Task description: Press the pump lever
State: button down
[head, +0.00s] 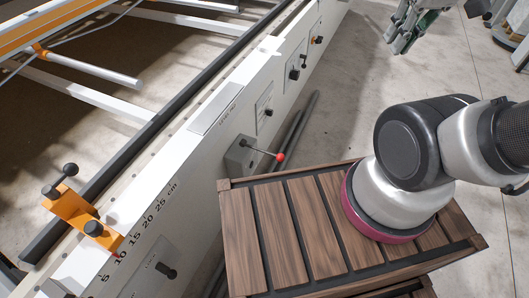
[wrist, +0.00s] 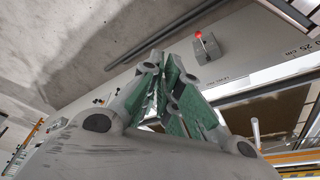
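The pump lever (head: 264,151) is a thin rod with a red ball knob. It sticks out to the right from a grey block (head: 238,156) on the side of the white gantry beam. In the wrist view the red knob (wrist: 199,34) shows upper right of centre, in front of its grey block (wrist: 208,49). My gripper (head: 397,42) is at the top of the head view, well apart from the lever. In the wrist view its green-padded fingers (wrist: 163,58) come together at the tips, with nothing seen between them. The lever is not touched.
The white beam (head: 205,165) carries several small black-knobbed controls (head: 294,74). An orange clamp (head: 80,215) sits on its scale. A slatted wooden deck (head: 297,230) lies below, near the lever. Dark pipes (head: 295,130) run along the floor beside the beam. Concrete floor (head: 365,80) is open to the right.

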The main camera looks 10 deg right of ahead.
jog(key=w+a+f+n+g, duration=0.35)
jog(key=w+a+f, duration=0.3)
jog(key=f, duration=0.25)
jog(key=n+g+h, duration=0.2)
jog(key=n+g, duration=0.2)
jog(key=n, duration=1)
send_over(279, 158)
jog(key=d, duration=0.2)
notch_tip(279, 158, down, 18)
jog(key=f, duration=0.1)
jog(key=w+a+n, duration=0.1)
jog(key=n, duration=0.2)
jog(key=w+a+f+n, duration=0.1)
jog(key=w+n, duration=0.1)
jog(key=n, duration=0.2)
jog(key=w+a+n+t+y, duration=0.1)
jog(key=n, duration=0.2)
jog(key=shift+w+f, duration=0.35)
jog(key=shift+w, duration=0.05)
jog(key=x, duration=1.4)
jog(key=shift+w+a, duration=0.1)
jog(key=shift+a, duration=0.05)
jog(key=shift+f, duration=0.1)
